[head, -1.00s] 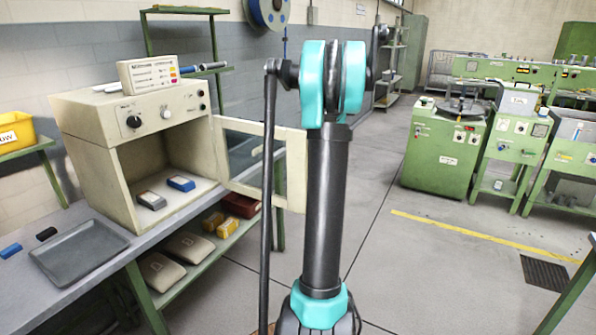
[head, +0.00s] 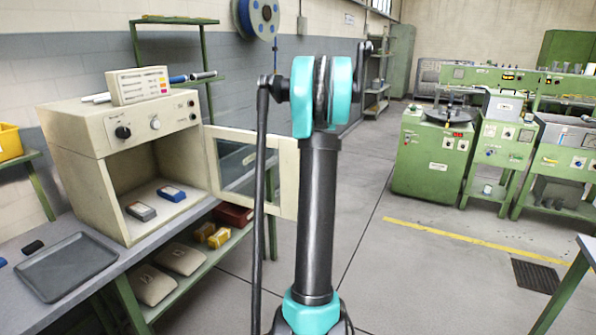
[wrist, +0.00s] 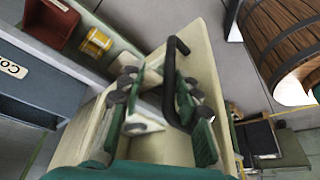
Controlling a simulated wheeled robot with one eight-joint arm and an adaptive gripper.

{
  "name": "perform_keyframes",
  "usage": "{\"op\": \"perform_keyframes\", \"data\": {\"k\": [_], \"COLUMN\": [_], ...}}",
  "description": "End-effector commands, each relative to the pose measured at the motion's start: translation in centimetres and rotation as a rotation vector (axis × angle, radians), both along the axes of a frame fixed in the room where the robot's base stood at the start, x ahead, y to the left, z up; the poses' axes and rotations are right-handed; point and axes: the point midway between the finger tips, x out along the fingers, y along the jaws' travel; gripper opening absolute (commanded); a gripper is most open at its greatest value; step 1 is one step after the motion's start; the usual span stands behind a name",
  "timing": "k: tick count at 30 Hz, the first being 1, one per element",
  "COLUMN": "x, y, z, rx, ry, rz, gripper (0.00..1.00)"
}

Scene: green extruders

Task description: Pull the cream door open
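The cream door (head: 287,175) of the cream cabinet (head: 65,130) stands open, swung out to the right with a window in its frame. My arm's rod crosses in front of it. In the wrist view, the door (wrist: 203,60) carries a black bar handle (wrist: 170,85). My gripper (wrist: 162,120) is open, its green-padded fingers spread on either side of the handle. I cannot tell whether a finger touches it. In the head view, my gripper is not visible.
Inside the cabinet lie a blue box (head: 172,193) and a grey box (head: 140,210). A grey tray (head: 65,268) sits on the bench. Green machines (head: 433,160) stand at the right, with clear floor between.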

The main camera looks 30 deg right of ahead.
Motion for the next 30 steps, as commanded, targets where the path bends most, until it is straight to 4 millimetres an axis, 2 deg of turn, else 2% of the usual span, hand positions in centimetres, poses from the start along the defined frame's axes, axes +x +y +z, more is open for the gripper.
{"op": "perform_keyframes", "data": {"k": [8, 11, 21, 27, 30], "x": [-0.1, -0.3, -1.1, -1.4, -1.5], "y": [-0.3, -0.8, -3.2, -4.1, -4.3], "z": [0.5, 1.7, 8.0, 10.3, 10.9], "rx": [-0.002, -0.002, -0.001, -0.001, -0.001], "ry": [0.001, 0.001, 0.001, 0.000, 0.000], "rz": [-0.002, -0.002, -0.002, 0.000, 0.000], "gripper": [0.33, 0.33, 0.33, 0.33, 0.33]}}
